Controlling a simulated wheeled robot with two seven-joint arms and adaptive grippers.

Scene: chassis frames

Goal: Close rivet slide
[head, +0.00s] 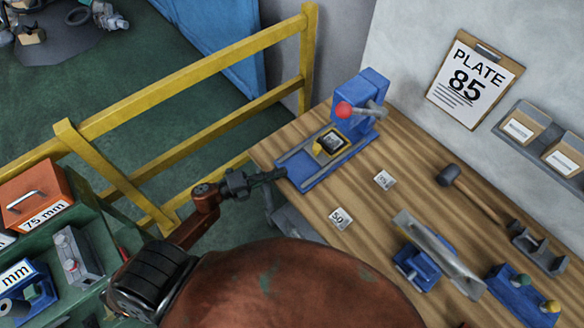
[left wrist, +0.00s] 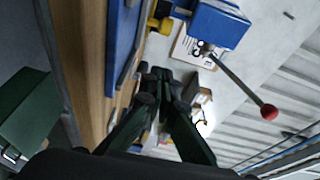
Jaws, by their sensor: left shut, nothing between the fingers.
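The blue rivet press (head: 372,95) stands at the back left of the wooden bench, with a red-knobbed lever (head: 344,110). Its low blue base (head: 303,177) with rails extends toward the bench's left edge. A slide with a yellow handle (head: 320,148) and a dark plate sits on the rails, close to the press body. My left gripper (head: 280,174) is shut and empty at the outer end of the base; I cannot tell if it touches. In the left wrist view, the shut fingers (left wrist: 158,75) point toward the press (left wrist: 218,22) and yellow handle (left wrist: 160,24). My right gripper is not in view.
Yellow railing (head: 180,90) runs left of the bench. A mallet (head: 468,190), a blue clamp-like fixture (head: 415,268) and small white cards (head: 341,218) lie on the bench. A clipboard reading PLATE 85 (head: 474,80) hangs on the wall. Green shelving with boxes (head: 38,195) stands left.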

